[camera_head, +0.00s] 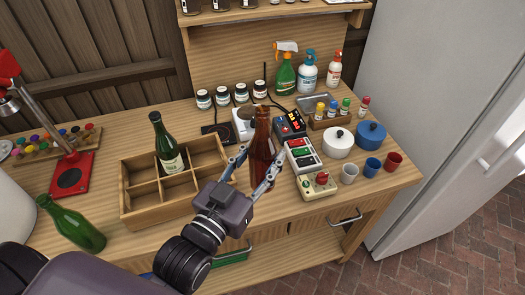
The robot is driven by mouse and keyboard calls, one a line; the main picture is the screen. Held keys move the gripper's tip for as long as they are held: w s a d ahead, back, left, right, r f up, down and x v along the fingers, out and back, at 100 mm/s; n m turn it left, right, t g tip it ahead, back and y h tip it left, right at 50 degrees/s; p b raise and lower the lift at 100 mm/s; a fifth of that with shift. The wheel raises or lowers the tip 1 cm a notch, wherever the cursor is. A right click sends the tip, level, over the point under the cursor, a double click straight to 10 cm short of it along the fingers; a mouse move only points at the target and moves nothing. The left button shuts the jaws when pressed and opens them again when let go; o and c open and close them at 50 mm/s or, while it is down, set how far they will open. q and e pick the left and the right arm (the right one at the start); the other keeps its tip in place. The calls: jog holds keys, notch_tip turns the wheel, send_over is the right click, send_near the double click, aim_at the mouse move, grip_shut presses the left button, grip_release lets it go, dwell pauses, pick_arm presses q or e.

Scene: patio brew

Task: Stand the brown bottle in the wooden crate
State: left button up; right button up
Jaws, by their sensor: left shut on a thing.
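The brown bottle (263,143) is upright over the worktop, right of the crate. My left gripper (256,170) is shut around its body, one finger on each side. I cannot tell whether its base touches the worktop. The wooden crate (153,213) stands left of my gripper, with thin dividers making several compartments. A green bottle (166,146) with a pale label stands in one of its back compartments. The front compartments that show look empty. My right gripper is out of view.
Right of the brown bottle are control boxes (303,155), a white pot (337,143), a blue pot (370,136) and small cups (372,168). Several jars (222,98) line the back.

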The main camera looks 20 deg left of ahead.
pick_arm(q)
notch_tip(320, 180, down, 7)
jog(key=shift+r, duration=0.1)
jog(key=shift+f, duration=2.5)
jog(key=shift+f, duration=0.1)
jog(key=o, duration=1.3)
jog(key=shift+f, duration=0.1)
jog(key=shift+o, duration=0.2)
jog(key=shift+s, duration=0.1)
jog(key=b, duration=0.3)
send_near(256, 184)
jog(key=shift+w+d+f, duration=0.1)
jog(key=shift+w+f, duration=0.1)
jog(key=shift+f, duration=1.1)
jog(key=shift+w+f, duration=0.15)
jog(key=shift+f, duration=1.2)
